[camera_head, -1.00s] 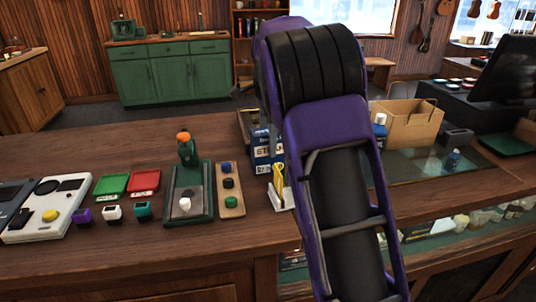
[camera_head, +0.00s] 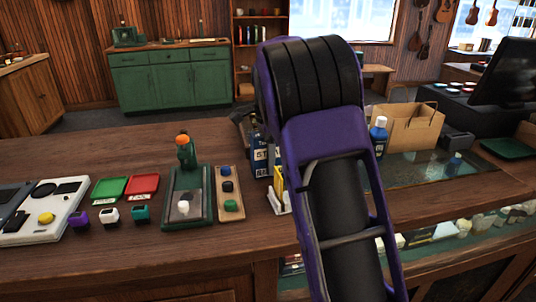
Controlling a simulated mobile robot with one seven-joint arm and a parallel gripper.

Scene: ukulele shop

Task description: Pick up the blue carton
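A blue carton (camera_head: 262,156) with a pale label and dark lettering stands upright on the wooden counter (camera_head: 120,265), near its back edge. My purple and black arm covers the carton's right side. My gripper is not visible; only my arm's links show, crossing the middle of the view in front of the carton. I cannot see whether anything touches the carton.
A small holder with yellow items (camera_head: 280,195) stands just in front of the carton. A green stand (camera_head: 188,190) and small trays (camera_head: 142,186) are to the left.

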